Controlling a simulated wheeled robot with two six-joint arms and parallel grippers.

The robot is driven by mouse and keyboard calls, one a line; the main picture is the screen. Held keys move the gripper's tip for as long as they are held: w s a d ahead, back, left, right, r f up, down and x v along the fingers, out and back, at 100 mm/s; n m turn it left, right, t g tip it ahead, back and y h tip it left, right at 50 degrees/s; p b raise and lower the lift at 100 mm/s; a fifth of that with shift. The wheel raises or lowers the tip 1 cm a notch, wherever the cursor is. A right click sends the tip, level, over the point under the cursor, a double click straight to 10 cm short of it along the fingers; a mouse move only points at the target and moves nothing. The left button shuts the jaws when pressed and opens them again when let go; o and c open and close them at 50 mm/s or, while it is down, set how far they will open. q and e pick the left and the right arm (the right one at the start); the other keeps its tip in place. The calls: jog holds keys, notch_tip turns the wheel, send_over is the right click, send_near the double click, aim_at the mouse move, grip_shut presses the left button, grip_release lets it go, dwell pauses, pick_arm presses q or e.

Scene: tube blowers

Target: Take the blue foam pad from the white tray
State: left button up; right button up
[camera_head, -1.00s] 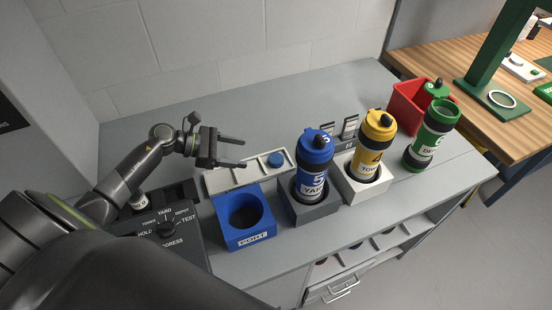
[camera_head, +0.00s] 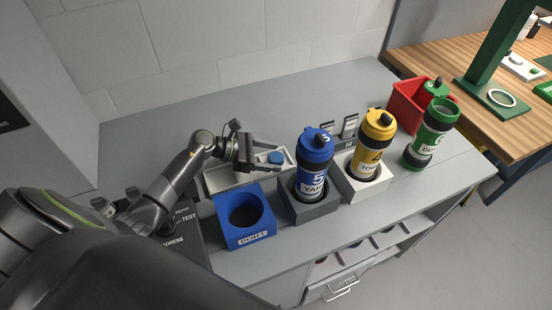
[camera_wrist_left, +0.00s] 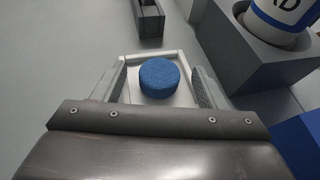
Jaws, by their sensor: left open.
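The blue foam pad (camera_head: 275,157) is a short round disc in the right end of the white tray (camera_head: 222,179), which lies on the grey counter behind the blue block. In the left wrist view the pad (camera_wrist_left: 159,78) sits between the two fingers, apart from both, with the tray's rim (camera_wrist_left: 150,55) around it. My left gripper (camera_head: 268,157) is open, its fingers on either side of the pad; it also shows in the left wrist view (camera_wrist_left: 160,85). The arm hides part of the tray. My right gripper is not in view.
A blue block with a round hole (camera_head: 245,215) stands in front of the tray. A blue canister (camera_head: 313,165) in a grey block and a yellow canister (camera_head: 374,145) in a white block stand to the right. A green canister (camera_head: 432,135) stands farther right.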

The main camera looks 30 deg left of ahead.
pick_arm(q)
jog(key=shift+c, duration=0.5)
jog(key=c, duration=1)
jog(key=shift+o, duration=0.2)
